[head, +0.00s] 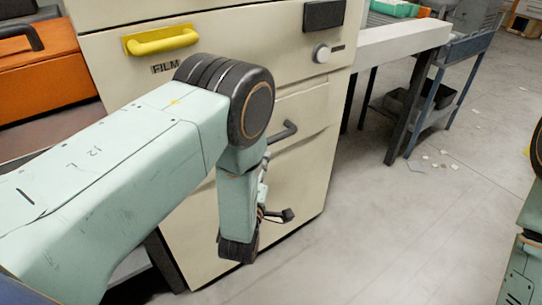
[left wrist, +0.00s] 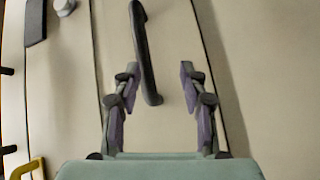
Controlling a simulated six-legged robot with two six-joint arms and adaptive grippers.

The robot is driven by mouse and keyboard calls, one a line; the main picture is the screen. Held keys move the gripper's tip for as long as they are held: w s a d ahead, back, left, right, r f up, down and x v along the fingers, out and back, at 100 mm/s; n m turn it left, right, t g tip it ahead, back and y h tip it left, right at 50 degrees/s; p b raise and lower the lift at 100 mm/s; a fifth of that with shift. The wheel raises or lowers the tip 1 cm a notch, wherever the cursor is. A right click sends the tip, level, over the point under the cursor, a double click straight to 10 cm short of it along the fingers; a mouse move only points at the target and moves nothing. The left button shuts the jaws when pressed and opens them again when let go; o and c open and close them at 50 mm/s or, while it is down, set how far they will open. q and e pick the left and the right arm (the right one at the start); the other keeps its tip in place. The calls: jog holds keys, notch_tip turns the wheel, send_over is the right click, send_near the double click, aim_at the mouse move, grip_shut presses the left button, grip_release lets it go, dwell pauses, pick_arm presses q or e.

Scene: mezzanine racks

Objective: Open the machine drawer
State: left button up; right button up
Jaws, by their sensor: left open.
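The machine is a cream cabinet (head: 310,185) in the head view. A yellow handle (head: 162,40) sits on its upper panel above the word FILM. A dark bar handle (head: 284,132) is on a lower drawer front (head: 305,104), partly hidden by my left arm. In the left wrist view the dark handle (left wrist: 144,45) stands out from the drawer front, one end between my open fingers. My left gripper (left wrist: 158,75) is empty, facing the front; I cannot tell whether it touches the handle. In the head view it is mostly hidden behind my wrist. My right gripper is out of view.
A round knob (head: 321,53) and dark panel (head: 323,14) are on the cabinet's upper right. An orange case (head: 45,80) stands at left. A white-topped bench (head: 400,42) and blue-grey cart (head: 450,85) stand at right. The floor (head: 400,230) in front is clear.

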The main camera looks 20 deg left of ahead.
aim_at(273, 141)
pick_arm(q)
jog(key=shift+n+t, duration=0.7)
jog(key=shift+t, duration=0.1)
jog(key=w+b, duration=0.1)
jog(key=w, duration=0.1)
jog(key=w+r+b, duration=0.1)
jog(key=w, duration=0.2)
jog(key=w+r, duration=0.1)
jog(key=w, duration=0.1)
jog(key=shift+w+d+r+b, duration=0.1)
jog(key=shift+w+d+b, duration=0.1)
jog(key=shift+w+b, duration=0.15)
jog(key=shift+w+r, duration=0.1)
jog(key=shift+w, duration=0.2)
jog(key=shift+w+a+r, duration=0.1)
jog(key=shift+w, duration=0.1)
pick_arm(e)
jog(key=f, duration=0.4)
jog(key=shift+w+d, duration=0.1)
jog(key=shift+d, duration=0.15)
pick_arm(q)
grip_shut()
